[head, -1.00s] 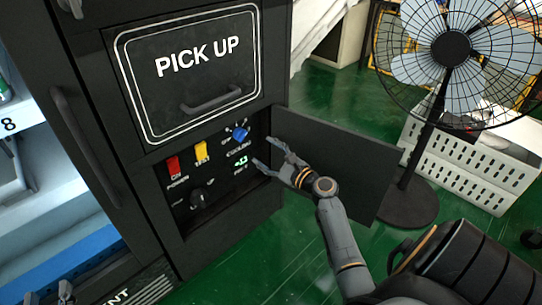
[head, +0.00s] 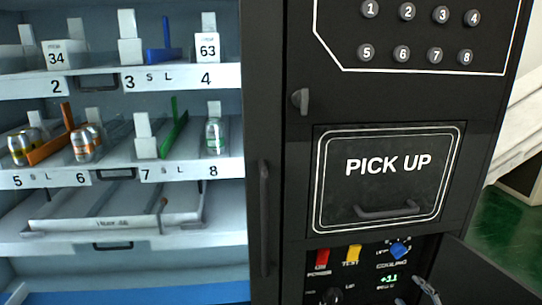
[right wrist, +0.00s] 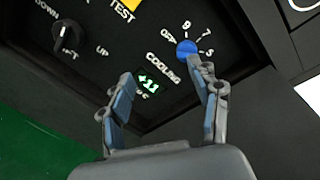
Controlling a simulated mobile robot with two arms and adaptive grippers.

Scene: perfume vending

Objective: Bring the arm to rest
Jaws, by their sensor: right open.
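My right gripper (head: 414,293) is at the bottom edge of the head view, in front of the open control panel. In the right wrist view my right gripper (right wrist: 164,78) is open and empty, its fingers spread below the blue cooling knob (right wrist: 186,47). One fingertip appears close to the knob; I cannot tell whether they touch. A lit green display (right wrist: 149,83) shows between the fingers. The knob also shows in the head view (head: 399,249). A small grey tip of my left gripper (head: 18,293) shows at the lower left; its jaws are not readable.
The open panel door (head: 480,272) stands right of my right gripper. A red switch (head: 322,258), yellow switch (head: 353,254) and black knob (head: 332,296) are on the panel. The closed pick up hatch (head: 388,180) is above. Shelves with cans (head: 215,136) are at left.

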